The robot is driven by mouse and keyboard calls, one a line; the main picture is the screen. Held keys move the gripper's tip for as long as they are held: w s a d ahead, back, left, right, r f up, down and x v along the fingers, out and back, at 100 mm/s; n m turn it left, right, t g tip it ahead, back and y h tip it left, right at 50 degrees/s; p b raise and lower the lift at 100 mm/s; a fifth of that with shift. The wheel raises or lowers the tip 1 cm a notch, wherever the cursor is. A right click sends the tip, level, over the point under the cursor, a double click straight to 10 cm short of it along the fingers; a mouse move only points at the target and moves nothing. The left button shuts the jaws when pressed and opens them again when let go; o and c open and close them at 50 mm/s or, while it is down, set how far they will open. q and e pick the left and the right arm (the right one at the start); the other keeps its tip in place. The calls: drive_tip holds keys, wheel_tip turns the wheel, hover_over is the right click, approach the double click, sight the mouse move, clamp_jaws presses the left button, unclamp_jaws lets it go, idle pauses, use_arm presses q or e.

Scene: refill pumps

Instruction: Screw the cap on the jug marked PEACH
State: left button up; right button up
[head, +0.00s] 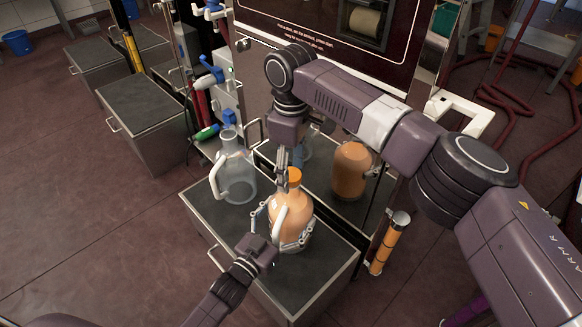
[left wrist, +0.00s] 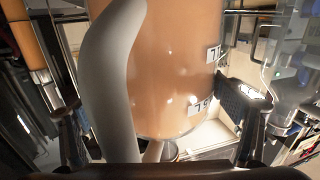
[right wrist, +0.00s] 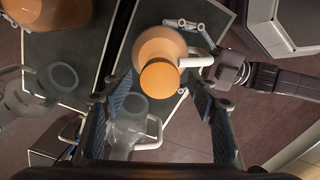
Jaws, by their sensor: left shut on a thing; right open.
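A jug filled with peach-coloured liquid (head: 293,222) stands upright on the dark bench top, its white handle facing my left arm. An orange cap (head: 294,175) sits at the top of its neck; whether it is threaded cannot be told. My left gripper (head: 282,235) is shut around the jug's lower body. In the left wrist view the jug (left wrist: 175,70) fills the space between the fingers; its labels are only partly visible. My right gripper (head: 286,163) is open, pointing down just above the cap. In the right wrist view the cap (right wrist: 160,77) lies between and beyond the fingers.
A clear empty jug (head: 235,170) stands on the bench top (head: 204,205) behind and left of the peach jug. An orange-banded tube (head: 388,245) stands at the bench's right side. The bench front is clear.

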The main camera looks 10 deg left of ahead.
drive_tip(key=c, duration=1.2)
drive_tip(key=o, duration=1.3)
drive_tip(key=shift+r, duration=0.1)
wheel_tip(320, 180, up, 12)
drive_tip(key=shift+f, duration=0.1)
use_arm(q)
drive_tip(key=o, duration=2.2)
drive_tip(key=shift+o, duration=0.2)
